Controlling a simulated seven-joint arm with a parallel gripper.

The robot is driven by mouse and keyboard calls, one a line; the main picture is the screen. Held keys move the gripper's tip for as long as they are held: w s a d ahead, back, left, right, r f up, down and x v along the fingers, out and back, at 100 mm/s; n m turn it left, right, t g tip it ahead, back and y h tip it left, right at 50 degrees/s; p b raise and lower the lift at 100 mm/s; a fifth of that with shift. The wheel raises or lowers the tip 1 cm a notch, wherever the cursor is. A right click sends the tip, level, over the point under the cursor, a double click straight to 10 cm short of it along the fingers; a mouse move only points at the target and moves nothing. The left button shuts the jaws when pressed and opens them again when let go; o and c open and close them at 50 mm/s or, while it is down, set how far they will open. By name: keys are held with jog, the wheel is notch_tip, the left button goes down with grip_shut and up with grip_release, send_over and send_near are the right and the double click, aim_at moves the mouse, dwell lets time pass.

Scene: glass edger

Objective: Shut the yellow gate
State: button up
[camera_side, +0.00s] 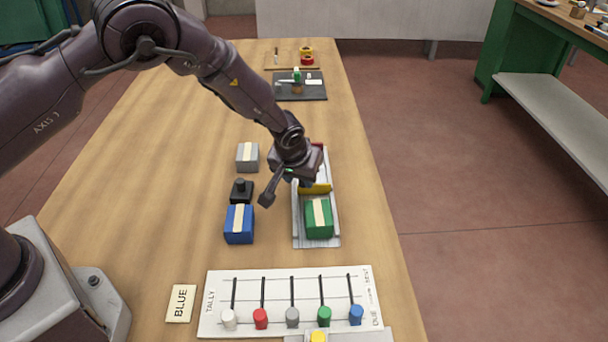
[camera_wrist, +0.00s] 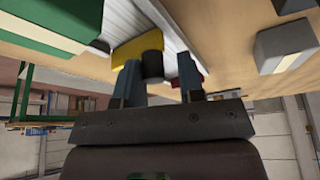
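The yellow gate (camera_side: 316,188) stands across the pale channel (camera_side: 336,222), just behind the green block (camera_side: 318,218), partly hidden by my wrist. In the wrist view the gate (camera_wrist: 137,48) shows as a yellow plate with a black knob (camera_wrist: 152,68) on it. My gripper (camera_wrist: 160,65) is open, its two bluish fingers on either side of the knob. The left finger looks close to the knob, and a gap shows towards the right finger. I cannot tell whether either touches. In the side view my fingertips are mostly hidden behind the wrist.
A blue block (camera_side: 239,224), a black button-like unit (camera_side: 241,190) and a grey block (camera_side: 247,156) stand left of the channel. A tally board (camera_side: 212,315) with coloured sliders and a BLUE card (camera_side: 181,303) lie in front. A dark mat (camera_side: 312,95) lies behind.

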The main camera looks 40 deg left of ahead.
jog(key=shift+o, duration=0.6)
jog(key=shift+d+r, duration=0.15)
jog(key=shift+r, duration=0.15)
jog(key=v, duration=1.2)
jog(key=shift+s, duration=0.2)
jog(key=shift+r, duration=0.1)
